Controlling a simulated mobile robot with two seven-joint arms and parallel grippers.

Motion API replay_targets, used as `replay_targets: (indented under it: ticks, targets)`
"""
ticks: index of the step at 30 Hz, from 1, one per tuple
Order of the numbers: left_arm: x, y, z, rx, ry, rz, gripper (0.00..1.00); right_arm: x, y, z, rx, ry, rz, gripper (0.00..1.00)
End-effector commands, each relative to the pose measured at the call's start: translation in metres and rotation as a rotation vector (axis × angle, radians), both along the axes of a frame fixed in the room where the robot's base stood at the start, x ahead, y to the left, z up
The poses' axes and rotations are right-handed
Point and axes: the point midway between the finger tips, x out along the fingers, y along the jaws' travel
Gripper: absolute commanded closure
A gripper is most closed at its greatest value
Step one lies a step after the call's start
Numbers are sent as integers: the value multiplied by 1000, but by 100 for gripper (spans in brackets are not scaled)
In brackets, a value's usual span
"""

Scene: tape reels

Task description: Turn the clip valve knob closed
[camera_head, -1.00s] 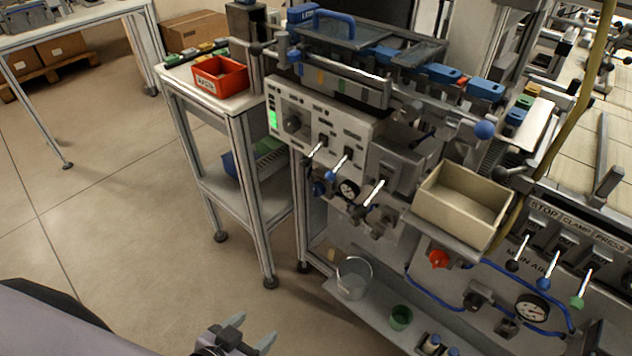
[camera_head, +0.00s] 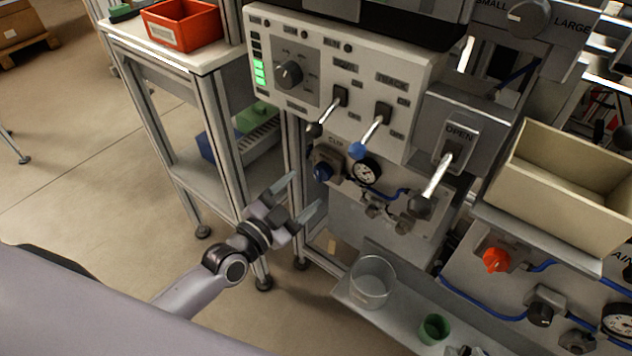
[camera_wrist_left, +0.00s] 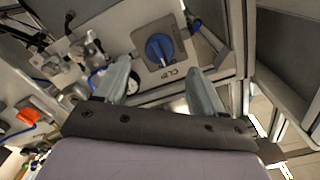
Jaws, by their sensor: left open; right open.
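The clip valve knob (camera_head: 322,171) is a blue round knob on a grey panel below the control box, under the label CLIP. It also shows in the left wrist view (camera_wrist_left: 160,48), on a square grey plate, with its bar set slantwise. My left gripper (camera_head: 304,188) is open and empty, just left of and below the knob in the head view. In the left wrist view its two fingers (camera_wrist_left: 160,82) point toward the plate, apart, with the knob ahead between them and not touched. My right gripper is not in view.
A pressure gauge (camera_head: 366,172) and blue hose sit right of the knob. Levers (camera_head: 370,138) hang from the control box (camera_head: 345,80) above. A clear bucket (camera_head: 371,283) and green cup (camera_head: 434,328) stand on the low shelf. A red knob (camera_head: 496,260) is further right.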

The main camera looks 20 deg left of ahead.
Motion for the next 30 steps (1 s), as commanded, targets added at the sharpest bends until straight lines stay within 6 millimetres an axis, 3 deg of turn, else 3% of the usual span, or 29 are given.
replay_targets:
  ticks: [10,23,25,28,29,30]
  targets:
    - [43,-16,0,-2,0,1,31,-1,-1,-10,-2,2,-1,57]
    - [53,-20,0,-1,3,-1,31,-5,-1,-14,1,11,-5,57]
    - [53,-20,0,-1,3,-1,47,-5,0,-13,2,11,-5,57]
    - [53,-19,0,-1,3,-1,79,-5,0,-13,3,11,-6,57]
    - [53,-19,0,-1,3,-1,87,-5,0,-13,3,11,-6,57]
    - [53,-19,0,-1,3,-1,87,-5,0,-13,3,10,-6,57]
